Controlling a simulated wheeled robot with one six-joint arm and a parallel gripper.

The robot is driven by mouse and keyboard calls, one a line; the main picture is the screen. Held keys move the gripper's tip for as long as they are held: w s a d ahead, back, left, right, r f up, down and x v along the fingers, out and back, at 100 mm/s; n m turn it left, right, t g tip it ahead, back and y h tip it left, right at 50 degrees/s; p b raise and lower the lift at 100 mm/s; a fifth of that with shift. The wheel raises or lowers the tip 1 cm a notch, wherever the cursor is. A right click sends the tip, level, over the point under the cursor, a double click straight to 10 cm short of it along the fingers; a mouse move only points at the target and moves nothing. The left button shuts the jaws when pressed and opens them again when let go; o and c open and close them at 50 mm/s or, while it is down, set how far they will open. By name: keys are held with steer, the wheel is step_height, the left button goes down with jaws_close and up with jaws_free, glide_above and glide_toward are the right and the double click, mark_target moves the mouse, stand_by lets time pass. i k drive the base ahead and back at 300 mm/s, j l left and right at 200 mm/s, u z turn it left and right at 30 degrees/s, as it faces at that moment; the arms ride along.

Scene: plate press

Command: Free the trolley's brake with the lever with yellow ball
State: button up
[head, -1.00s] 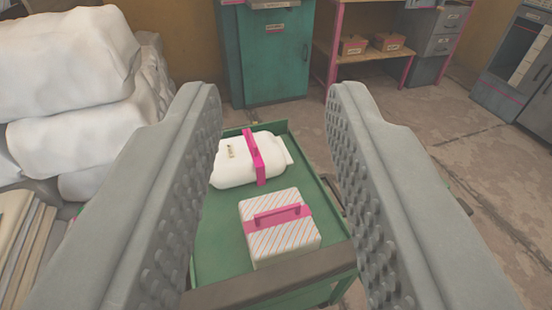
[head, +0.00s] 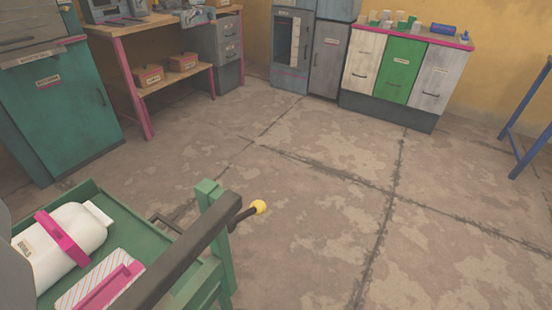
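The lever with yellow ball (head: 258,207) sticks out to the right from the near right corner of the green trolley. The ball sits at the end of a short dark rod. The trolley (head: 143,221) stands at the lower left, with a dark handle bar (head: 185,258) along its near side. Only a grey sliver of my gripper shows at the left edge, apart from the lever. Its two fingertips are out of view, so its opening cannot be seen.
A white jug (head: 75,235) with a pink strap and a striped box (head: 100,280) lie on the trolley. Open floor (head: 330,200) spreads right of it. Cabinets (head: 402,70) and a wooden bench (head: 170,30) stand at the back. A blue-legged table (head: 520,125) is at right.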

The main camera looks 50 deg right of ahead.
mark_target(258, 208)
steer(key=k+l+u, duration=0.1)
steer(key=l, duration=0.35)
steer(key=k+l, duration=0.15)
steer(key=l, duration=0.25)
steer(key=k+l+u, duration=0.15)
steer(key=l, duration=0.3)
steer(key=k+l+u, duration=0.1)
steer(key=l, duration=0.3)
steer(key=k+l, duration=0.15)
steer(key=l, duration=0.25)
steer(key=k+l+u, duration=0.15)
steer(key=l, duration=0.25)
